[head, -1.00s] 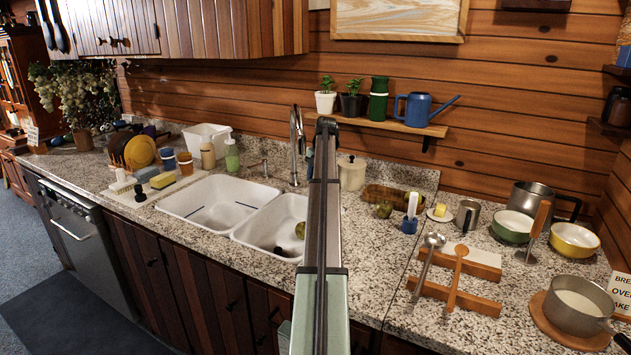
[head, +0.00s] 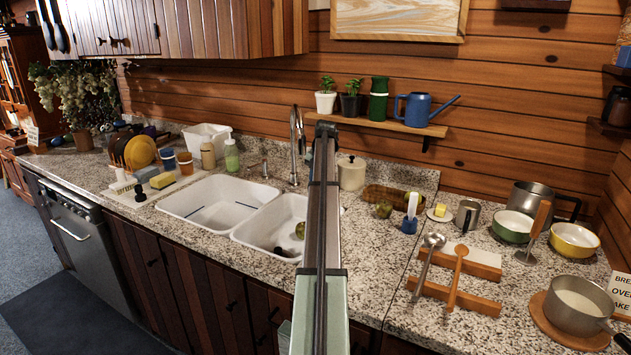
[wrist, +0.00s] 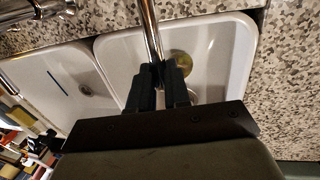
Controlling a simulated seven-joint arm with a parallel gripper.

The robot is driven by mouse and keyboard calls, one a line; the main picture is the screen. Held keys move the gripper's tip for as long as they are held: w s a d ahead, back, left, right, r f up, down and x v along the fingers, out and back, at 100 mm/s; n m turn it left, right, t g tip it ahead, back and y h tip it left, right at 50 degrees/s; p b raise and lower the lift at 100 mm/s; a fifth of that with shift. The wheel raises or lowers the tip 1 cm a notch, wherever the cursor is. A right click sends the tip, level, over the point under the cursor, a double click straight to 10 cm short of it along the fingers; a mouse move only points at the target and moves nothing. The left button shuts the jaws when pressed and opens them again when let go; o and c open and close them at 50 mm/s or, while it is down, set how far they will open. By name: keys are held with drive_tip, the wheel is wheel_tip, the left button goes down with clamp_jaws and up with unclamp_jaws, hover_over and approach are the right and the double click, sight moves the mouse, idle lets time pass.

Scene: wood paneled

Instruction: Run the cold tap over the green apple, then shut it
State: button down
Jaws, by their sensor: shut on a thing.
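The green apple (head: 300,230) lies in the right basin of the white double sink (head: 237,236). It also shows in the wrist view (wrist: 183,62), just right of my gripper. The chrome tap (head: 298,150) rises behind the sink. In the wrist view, my gripper (wrist: 160,72) is shut on a chrome tube of the tap (wrist: 150,25), above the right basin. I cannot tell whether this tube is the spout or a lever. My arm hides the gripper in the head view. No running water is visible.
A soap bottle (head: 231,155) and a dish rack with plates (head: 138,152) stand left of the sink. A shelf (head: 385,123) hangs above.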

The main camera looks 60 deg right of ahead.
idle(0.4)
drive_tip(key=shift+s+d+n+y, duration=0.2)
drive_tip(key=shift+s+n, duration=0.65)
drive_tip(key=shift+n, duration=0.15)
drive_tip(key=shift+s+d+n+y, duration=0.2)
drive_tip(key=shift+s+n, duration=0.6)
drive_tip(key=shift+n, duration=0.2)
drive_tip(key=c, duration=1.1)
unclamp_jaws()
drive_tip(key=a+v, duration=0.1)
drive_tip(key=v, duration=1.2)
drive_tip(key=shift+d+r, duration=0.45)
drive_tip(key=shift+d, duration=0.05)
